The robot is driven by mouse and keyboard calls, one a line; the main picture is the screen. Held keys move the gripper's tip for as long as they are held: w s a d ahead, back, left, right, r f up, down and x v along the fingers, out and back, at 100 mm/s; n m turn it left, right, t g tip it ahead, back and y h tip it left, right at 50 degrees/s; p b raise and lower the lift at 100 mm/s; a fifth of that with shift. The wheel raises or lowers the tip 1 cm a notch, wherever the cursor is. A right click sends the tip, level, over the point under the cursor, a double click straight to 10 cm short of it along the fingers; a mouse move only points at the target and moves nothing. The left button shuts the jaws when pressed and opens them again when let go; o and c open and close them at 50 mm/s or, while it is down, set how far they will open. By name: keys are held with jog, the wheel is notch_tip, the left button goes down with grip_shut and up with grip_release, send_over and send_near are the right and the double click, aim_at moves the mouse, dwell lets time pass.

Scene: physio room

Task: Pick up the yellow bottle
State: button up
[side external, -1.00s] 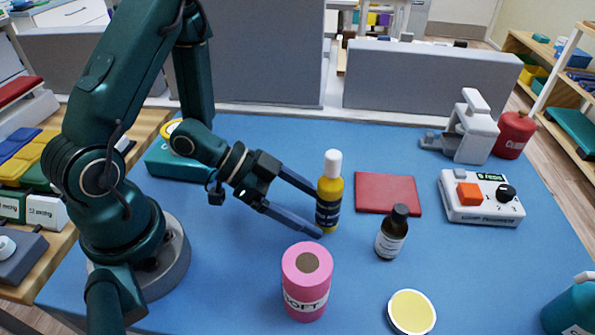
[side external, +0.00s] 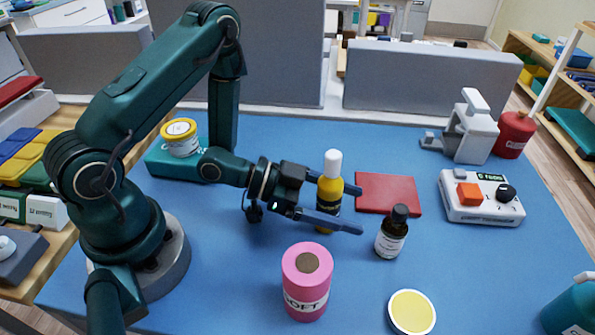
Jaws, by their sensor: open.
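The yellow bottle (side external: 329,190) has a white cap and a dark label and stands upright on the blue table top. My gripper (side external: 360,210) is open and level, with one finger on each side of the bottle. The near finger crosses in front of the bottle's lower part. The far finger passes behind it, with its tip showing to the right. The bottle stands between the fingers. I cannot tell whether either finger touches it.
A brown bottle (side external: 391,232) stands just right of the near fingertip. A pink roll (side external: 306,284) stands in front. A red pad (side external: 388,194) lies behind right.

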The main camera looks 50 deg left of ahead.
jog(key=shift+w, duration=0.1)
grip_shut()
dwell(0.4)
